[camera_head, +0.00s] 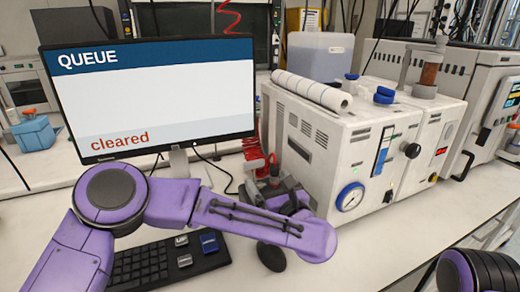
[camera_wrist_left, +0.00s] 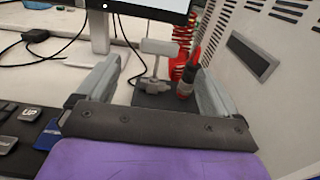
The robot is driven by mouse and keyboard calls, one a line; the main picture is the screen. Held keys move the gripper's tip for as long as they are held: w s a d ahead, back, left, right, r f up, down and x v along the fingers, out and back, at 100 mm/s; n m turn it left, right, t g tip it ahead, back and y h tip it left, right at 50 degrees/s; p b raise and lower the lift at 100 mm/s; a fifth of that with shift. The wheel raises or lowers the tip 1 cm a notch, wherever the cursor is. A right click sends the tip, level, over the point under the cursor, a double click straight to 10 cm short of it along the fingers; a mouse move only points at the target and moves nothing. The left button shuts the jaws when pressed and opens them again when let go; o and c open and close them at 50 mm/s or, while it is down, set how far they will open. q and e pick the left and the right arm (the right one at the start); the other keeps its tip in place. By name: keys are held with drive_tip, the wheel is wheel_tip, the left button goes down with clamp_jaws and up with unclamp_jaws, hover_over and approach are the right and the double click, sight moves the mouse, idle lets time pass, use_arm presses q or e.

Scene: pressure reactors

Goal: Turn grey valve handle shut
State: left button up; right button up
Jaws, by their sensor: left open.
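The grey valve handle (camera_wrist_left: 160,47) is a light grey T-shaped bar on a short stem, rising from a dark block in the left wrist view. My left gripper (camera_wrist_left: 157,72) is open, with one finger on each side of the handle's line. The handle appears ahead of the fingers and I see no contact. In the head view my left gripper (camera_head: 285,190) reaches toward the small red fittings beside the white reactor unit; the grey handle is mostly hidden there. My right gripper is out of view.
The white reactor unit (camera_head: 335,150) with gauge and knobs stands close to the right of the gripper. A red coiled hose (camera_wrist_left: 180,65) and a red-and-black fitting (camera_wrist_left: 187,80) are beside the handle. The monitor (camera_head: 150,95) reads "cleared". A keyboard (camera_head: 165,262) lies in front.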

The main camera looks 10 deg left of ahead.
sight(255, 163)
use_arm(q)
drive_tip(key=p+x, duration=0.3)
drive_tip(key=x, duration=0.6)
drive_tip(key=shift+w+a+r, duration=0.2)
drive_tip(key=shift+w, duration=0.1)
drive_tip(key=shift+w+a, duration=0.25)
drive_tip(key=shift+w, duration=0.15)
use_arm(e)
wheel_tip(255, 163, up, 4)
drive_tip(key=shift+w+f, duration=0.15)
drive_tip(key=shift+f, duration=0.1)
use_arm(q)
drive_tip(key=c, duration=1)
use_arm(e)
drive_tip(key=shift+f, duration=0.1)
